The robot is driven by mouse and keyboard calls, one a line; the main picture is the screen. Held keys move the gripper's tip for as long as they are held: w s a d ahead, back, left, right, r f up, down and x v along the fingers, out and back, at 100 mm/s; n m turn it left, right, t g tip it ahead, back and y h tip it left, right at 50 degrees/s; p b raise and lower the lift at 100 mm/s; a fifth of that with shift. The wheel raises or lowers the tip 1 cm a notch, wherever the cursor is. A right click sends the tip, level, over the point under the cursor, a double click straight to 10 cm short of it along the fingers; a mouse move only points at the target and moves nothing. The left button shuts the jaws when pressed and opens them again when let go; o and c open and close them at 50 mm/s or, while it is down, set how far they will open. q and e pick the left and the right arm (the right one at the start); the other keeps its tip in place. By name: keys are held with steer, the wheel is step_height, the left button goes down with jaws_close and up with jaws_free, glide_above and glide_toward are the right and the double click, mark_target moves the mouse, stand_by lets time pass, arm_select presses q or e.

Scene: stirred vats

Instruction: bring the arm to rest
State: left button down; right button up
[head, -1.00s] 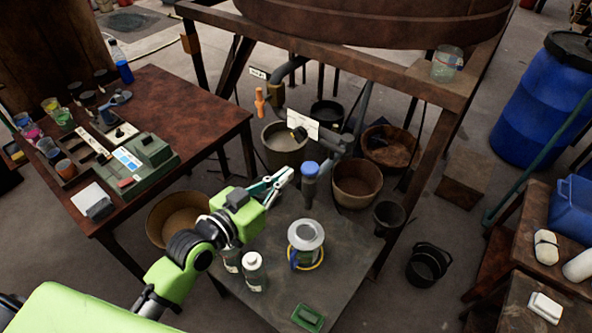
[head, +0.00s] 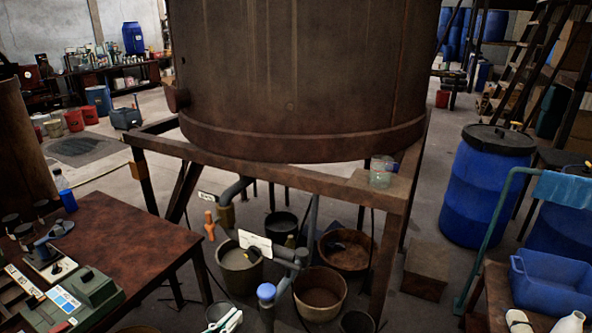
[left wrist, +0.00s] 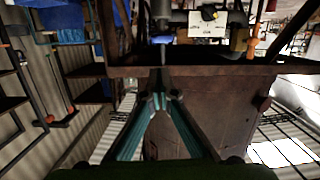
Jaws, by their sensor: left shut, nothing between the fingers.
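My left gripper (head: 228,321) shows only at the bottom edge of the head view, with its teal and white fingers pointing up and to the right. It is just left of an upright grey pipe with a blue cap (head: 266,292); I cannot tell whether they touch. In the left wrist view the fingers of my left gripper (left wrist: 160,98) come together at the tips, shut with nothing between them. The rest of the left arm is out of the head view. My right gripper is in neither view.
A large rusty vat (head: 300,85) stands on a brown frame (head: 290,172). Buckets, including a grey one (head: 240,270) and a brown one (head: 320,292), sit below it. A brown table (head: 150,240) is at left. A blue barrel (head: 485,190) stands at right.

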arm_select(q)
steer(key=s+f+g+y, duration=0.3)
steer(key=s+f+g, duration=0.3)
steer(key=s+f, duration=0.4)
steer(key=s+a+f+n+g+y, duration=0.1)
steer(key=s+a+f+g+y, duration=0.15)
steer(key=s, duration=0.35)
steer(key=s+a+f+n+g+y, duration=0.1)
steer(key=s+f+g, duration=0.2)
steer(key=s, duration=0.3)
step_height(320, 180, down, 28)
steer(key=s+g, duration=0.1)
steer(key=s, duration=0.1)
steer(key=s+a+f+g, duration=0.1)
steer(key=s+a+f, duration=0.2)
steer(key=s+f, duration=1.2)
steer(key=shift+s+a, duration=0.2)
steer(key=shift+s, duration=0.65)
